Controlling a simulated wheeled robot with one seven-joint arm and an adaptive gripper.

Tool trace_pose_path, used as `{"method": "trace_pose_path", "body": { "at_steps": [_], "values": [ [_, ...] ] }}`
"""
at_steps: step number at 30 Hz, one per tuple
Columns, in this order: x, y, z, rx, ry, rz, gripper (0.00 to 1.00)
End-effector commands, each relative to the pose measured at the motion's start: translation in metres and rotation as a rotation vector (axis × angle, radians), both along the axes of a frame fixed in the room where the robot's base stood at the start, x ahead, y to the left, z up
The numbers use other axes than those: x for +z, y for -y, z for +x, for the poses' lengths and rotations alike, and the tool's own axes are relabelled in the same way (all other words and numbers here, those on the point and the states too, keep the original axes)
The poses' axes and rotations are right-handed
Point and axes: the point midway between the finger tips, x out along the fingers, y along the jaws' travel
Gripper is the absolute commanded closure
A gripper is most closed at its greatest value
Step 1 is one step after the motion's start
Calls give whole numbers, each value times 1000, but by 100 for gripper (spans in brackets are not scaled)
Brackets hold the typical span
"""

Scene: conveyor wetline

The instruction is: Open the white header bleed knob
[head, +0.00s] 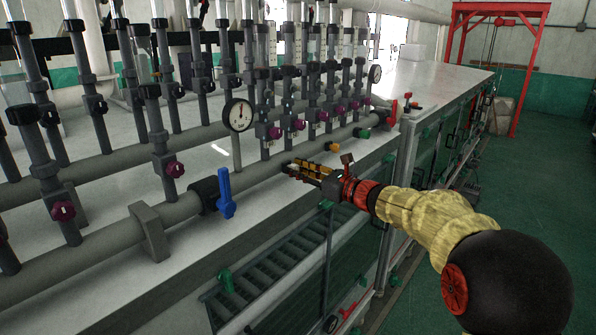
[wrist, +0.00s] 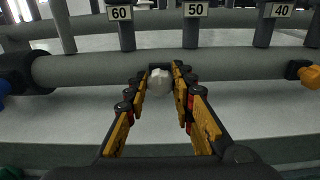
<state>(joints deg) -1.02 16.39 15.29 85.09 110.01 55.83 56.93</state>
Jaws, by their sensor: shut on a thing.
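The white bleed knob (wrist: 160,84) shows in the wrist view on the front of the grey header pipe (wrist: 90,71), below and between the pipes labelled 60 and 50. My gripper (wrist: 163,78) is shut on the knob, with one orange-and-black finger on each side of it. In the head view my gripper (head: 296,169) reaches in from the right to the header pipe (head: 262,170). The knob is hidden there behind the fingers. How far the knob is turned cannot be told.
A blue lever valve (head: 225,192) sits on the header to the left. An orange knob (head: 332,147) and a green knob (head: 362,133) sit to the right. Several purple knobs (head: 298,124) and a round gauge (head: 238,115) are above. The floor (head: 540,185) at right is clear.

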Motion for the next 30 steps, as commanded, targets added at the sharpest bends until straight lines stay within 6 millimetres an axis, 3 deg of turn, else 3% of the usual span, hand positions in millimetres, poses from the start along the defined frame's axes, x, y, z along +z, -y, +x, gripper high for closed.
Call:
{"method": "trace_pose_path", "body": {
  "at_steps": [11, 30],
  "values": [
    [-4, 0, -1, 0, 108, -80, 100],
    [-7, -1, -2, -1, 567, -441, 100]
  ]
}}
